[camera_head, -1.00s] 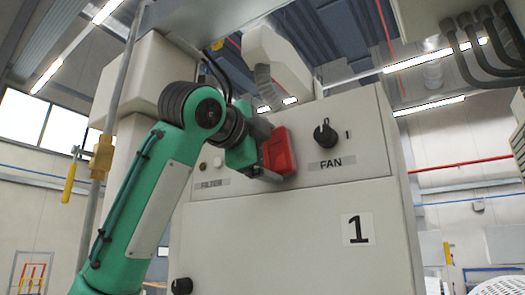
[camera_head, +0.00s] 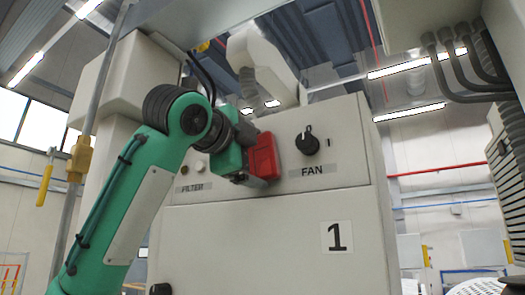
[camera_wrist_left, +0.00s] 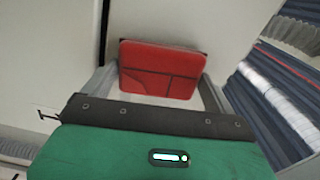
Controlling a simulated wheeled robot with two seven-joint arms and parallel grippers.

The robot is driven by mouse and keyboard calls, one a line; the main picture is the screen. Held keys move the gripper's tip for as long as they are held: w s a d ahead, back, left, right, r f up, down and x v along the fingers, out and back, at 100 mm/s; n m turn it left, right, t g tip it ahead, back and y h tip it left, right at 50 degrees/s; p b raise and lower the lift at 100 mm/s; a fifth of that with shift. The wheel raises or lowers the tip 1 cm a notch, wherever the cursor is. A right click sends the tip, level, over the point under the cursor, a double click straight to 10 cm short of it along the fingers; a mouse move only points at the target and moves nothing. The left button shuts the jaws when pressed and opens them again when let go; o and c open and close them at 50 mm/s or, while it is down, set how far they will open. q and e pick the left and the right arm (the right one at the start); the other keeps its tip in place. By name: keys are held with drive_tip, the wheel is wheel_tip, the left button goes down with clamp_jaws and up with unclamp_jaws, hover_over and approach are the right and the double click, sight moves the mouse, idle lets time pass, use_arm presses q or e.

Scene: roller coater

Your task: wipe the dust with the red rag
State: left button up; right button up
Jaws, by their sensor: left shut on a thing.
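A red rag (camera_head: 264,157), a flat red block in shape, is in my left gripper (camera_head: 256,180) in front of the grey cabinet's upper panel (camera_head: 345,150). It sits between the FILTER label and the FAN knob. In the left wrist view the red rag (camera_wrist_left: 160,70) is between the two fingers of my left gripper (camera_wrist_left: 158,90), which is shut on it. The rag is close to the pale panel; I cannot tell whether it touches. I make out no dust in either view. My right gripper is not in view.
A black FAN knob (camera_head: 307,143) sticks out just right of the rag. A small pale button (camera_head: 199,166) is left of the gripper. Another black knob (camera_head: 160,289) is low on the cabinet. A vertical pole with a yellow valve (camera_head: 78,160) stands left of my arm.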

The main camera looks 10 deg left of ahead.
sight(270, 142)
use_arm(q)
drive_tip(key=shift+w+a+r+p, duration=0.85)
drive_tip(key=shift+a+r+p, duration=0.35)
drive_tip(key=shift+a, duration=1)
drive_tip(key=shift+s+d, duration=0.45)
drive_tip(key=shift+d, duration=0.75)
drive_tip(key=shift+s+d, duration=0.45)
drive_tip(key=shift+d, duration=0.75)
drive_tip(key=shift+s+d, duration=0.45)
drive_tip(key=shift+d, duration=0.75)
drive_tip(key=w+a, duration=0.2)
drive_tip(key=a, duration=0.5)
drive_tip(key=shift+w+a, duration=0.25)
drive_tip(key=shift+w, duration=0.15)
drive_tip(key=shift+b+v, duration=0.95)
drive_tip(key=shift+v, duration=2)
drive_tip(key=shift+s, duration=0.1)
